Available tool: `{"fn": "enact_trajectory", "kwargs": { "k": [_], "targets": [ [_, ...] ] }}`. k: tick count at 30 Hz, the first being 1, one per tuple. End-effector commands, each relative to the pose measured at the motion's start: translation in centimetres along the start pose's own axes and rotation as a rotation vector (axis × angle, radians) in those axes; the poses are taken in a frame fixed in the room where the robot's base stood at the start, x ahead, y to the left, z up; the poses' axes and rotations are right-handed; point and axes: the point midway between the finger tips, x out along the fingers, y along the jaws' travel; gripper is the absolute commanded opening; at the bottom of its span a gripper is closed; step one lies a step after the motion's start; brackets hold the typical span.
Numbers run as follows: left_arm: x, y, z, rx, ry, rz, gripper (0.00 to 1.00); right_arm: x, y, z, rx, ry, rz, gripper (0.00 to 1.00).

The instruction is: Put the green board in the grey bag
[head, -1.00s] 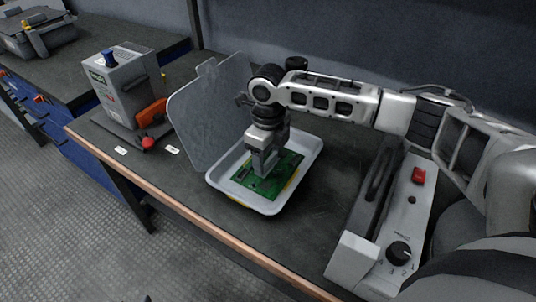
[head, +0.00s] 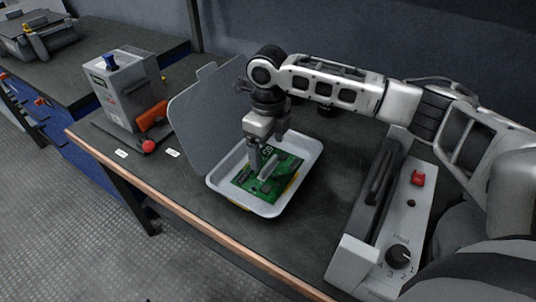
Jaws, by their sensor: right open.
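The green board (head: 284,164) lies in a white tray (head: 315,155) on the dark bench top, with a pale raised part on its upper face. My right gripper (head: 267,158) is open above the board, pointing down, and covers a little of it. I cannot tell whether a fingertip touches the board. A flat grey sheet-like piece with a tab on top, likely the grey bag (head: 205,120), stands upright just left of the tray. Its opening cannot be made out. My left gripper is not in view.
A grey box device (head: 125,90) with an orange part (head: 153,115) and a red knob (head: 148,146) stands at the left. A sealer-like unit (head: 372,225) with a dial stands at the right. Bench top is clear between tray and unit.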

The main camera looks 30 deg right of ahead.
Motion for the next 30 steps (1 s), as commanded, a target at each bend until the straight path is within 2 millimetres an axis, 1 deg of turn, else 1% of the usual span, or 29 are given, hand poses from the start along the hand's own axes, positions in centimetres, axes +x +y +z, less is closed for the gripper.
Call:
{"fn": "enact_trajectory", "kwargs": {
  "k": [1, 6, 9, 12, 17, 30],
  "targets": [
    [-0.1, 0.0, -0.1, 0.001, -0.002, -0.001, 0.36, -1.5, -0.1, 0.1, -0.001, -0.005, -0.002, 0.85],
    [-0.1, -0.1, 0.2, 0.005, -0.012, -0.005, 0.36, -4.9, -0.1, 0.1, 0.001, -0.004, -0.002, 0.85],
    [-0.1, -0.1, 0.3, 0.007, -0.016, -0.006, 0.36, -6.3, 0.0, 0.1, 0.001, -0.002, -0.001, 0.85],
    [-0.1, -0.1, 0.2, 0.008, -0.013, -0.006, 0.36, -7.3, 0.0, 0.0, 0.001, -0.001, 0.0, 0.85],
    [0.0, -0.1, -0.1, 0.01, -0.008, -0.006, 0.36, -7.8, 0.0, 0.0, 0.001, 0.0, 0.0, 0.85],
    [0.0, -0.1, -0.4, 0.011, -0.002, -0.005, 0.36, -7.8, 0.0, 0.0, 0.001, 0.0, 0.0, 0.85]
  ]
}}
